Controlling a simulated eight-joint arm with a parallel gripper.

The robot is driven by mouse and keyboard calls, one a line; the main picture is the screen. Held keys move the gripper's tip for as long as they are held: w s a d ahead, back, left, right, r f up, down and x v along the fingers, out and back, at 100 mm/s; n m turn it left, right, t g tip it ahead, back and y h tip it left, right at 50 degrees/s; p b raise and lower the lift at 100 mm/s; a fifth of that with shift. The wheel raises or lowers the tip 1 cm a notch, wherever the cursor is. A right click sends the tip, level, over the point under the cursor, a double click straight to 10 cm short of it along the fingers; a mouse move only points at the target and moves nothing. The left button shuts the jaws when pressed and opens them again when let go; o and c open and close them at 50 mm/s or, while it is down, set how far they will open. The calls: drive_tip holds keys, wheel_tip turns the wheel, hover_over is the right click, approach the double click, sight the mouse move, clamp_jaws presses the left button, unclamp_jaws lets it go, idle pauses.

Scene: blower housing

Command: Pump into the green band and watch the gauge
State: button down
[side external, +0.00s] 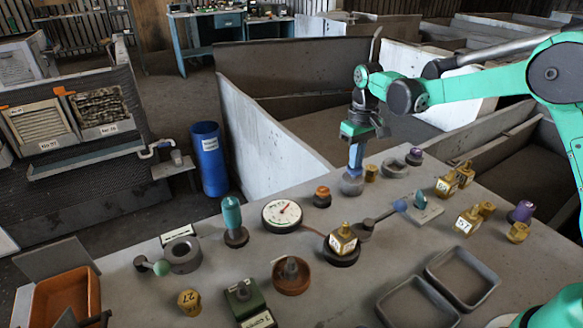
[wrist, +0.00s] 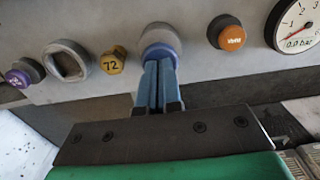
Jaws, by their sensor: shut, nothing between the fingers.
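The round white gauge (side external: 281,213) lies on the grey bench and has a red needle. In the wrist view the gauge (wrist: 293,26) is cut off by the right edge, and its readout appears to say 0.0 bar. I cannot make out its green band. A thin brown hose runs from the gauge toward a dark fitting with a lever (side external: 381,217) ending in a blue-grey knob. My gripper (side external: 354,168) points down, its blue fingers shut and empty, over a round grey piece (side external: 350,186). The fingertips (wrist: 159,66) overlap its edge in the wrist view; contact is unclear.
An orange-capped knob (side external: 322,196) and a yellow hex piece (side external: 371,173) flank the grey piece. A square grey ring (side external: 394,168) and a purple knob (side external: 415,156) sit farther right. Empty trays (side external: 462,278) lie in front.

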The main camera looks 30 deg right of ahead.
drive_tip(key=shift+f, duration=0.8)
drive_tip(key=shift+r, duration=1.15)
drive_tip(key=shift+f, duration=0.15)
drive_tip(key=shift+f, duration=1)
drive_tip(key=shift+r, duration=1.15)
